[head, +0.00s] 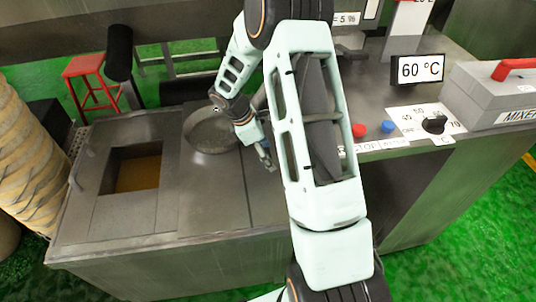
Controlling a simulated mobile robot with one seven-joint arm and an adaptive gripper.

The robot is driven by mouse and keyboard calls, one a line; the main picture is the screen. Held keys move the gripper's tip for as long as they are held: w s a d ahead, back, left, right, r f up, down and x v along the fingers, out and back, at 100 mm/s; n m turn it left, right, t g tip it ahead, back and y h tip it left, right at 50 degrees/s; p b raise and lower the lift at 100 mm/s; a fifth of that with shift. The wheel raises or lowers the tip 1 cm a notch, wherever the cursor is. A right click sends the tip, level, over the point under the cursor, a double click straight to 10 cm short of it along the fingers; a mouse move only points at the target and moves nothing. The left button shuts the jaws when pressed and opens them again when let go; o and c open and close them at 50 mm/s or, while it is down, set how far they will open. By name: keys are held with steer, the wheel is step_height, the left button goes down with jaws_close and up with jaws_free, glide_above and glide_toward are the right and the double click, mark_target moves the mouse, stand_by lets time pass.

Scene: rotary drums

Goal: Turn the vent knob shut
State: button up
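No knob marked as a vent shows; one may be hidden behind my arm. The only knob in plain view is a black dial knob (434,125) on a white plate with temperature numbers, at the right of the metal machine. My gripper (267,160) is low over the machine top, left of my large pale arm link and right of a round metal pan or opening. It is small and partly covered, so I cannot tell whether its fingers are apart or hold anything. It is well away from the dial knob.
A square opening (136,173) with brown contents is at the left. A red button (359,130) and a blue button (388,126) sit right of my arm. A 60 °C display (417,69) and a grey box (490,92) with a red handle stand behind.

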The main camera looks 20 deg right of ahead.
steer(key=shift+d+f, duration=0.1)
steer(key=shift+c, duration=0.7)
steer(key=c, duration=1)
steer(key=shift+m, duration=0.3)
steer(key=m+g+p, duration=0.1)
steer(key=m, duration=0.2)
steer(key=shift+y, duration=0.3)
steer(key=m+g, duration=0.1)
steer(key=m, duration=0.2)
steer(key=m+y, duration=0.1)
steer(key=m, duration=0.2)
steer(key=shift+g+y, duration=0.3)
steer(key=shift+g, duration=0.1)
steer(key=m, duration=0.2)
steer(key=m+y, duration=0.1)
steer(key=m, duration=0.1)
steer(key=shift+g+y+p, duration=0.3)
steer(key=shift+m+y, duration=0.7)
steer(key=shift+m, duration=1.5)
